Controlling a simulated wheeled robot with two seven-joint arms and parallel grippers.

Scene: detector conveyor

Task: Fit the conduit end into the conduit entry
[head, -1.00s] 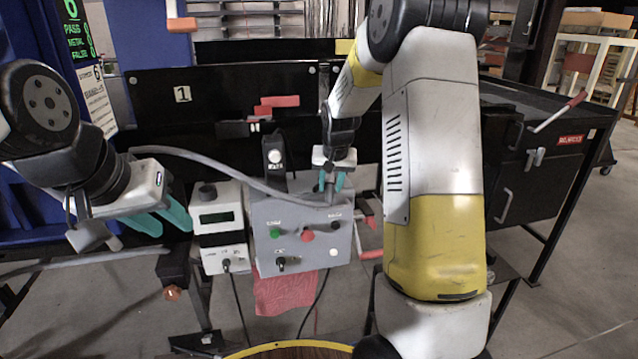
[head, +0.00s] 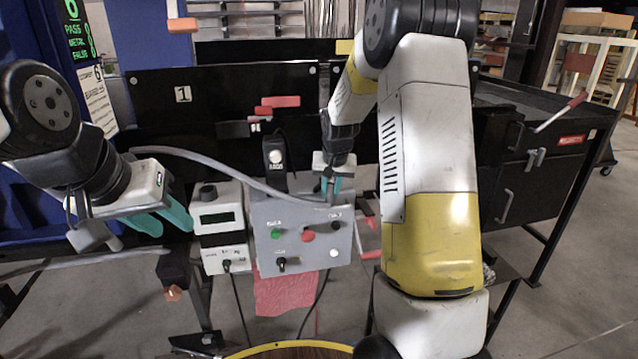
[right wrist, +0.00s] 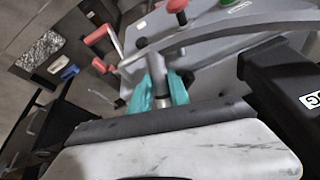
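The grey conduit (head: 225,168) arcs from the upper left down to the top of the grey control box (head: 264,217). Its right end is at my right gripper (head: 332,190), just over the box's right top edge. In the right wrist view, the teal fingers of this gripper (right wrist: 160,92) close around a grey cylindrical piece, seemingly the conduit end; the conduit (right wrist: 225,35) curves past behind them. The conduit entry cannot be made out. I cannot tell whether the end is seated. My left gripper (head: 160,220) is open and empty, left of the display unit.
A white-grey display unit (head: 218,220) stands left of the box. A black upright device (head: 275,165) stands behind it. Red handles (head: 370,240) stick out at the box's right. A red cloth (head: 284,293) hangs below. A dark panel (head: 220,90) stands behind.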

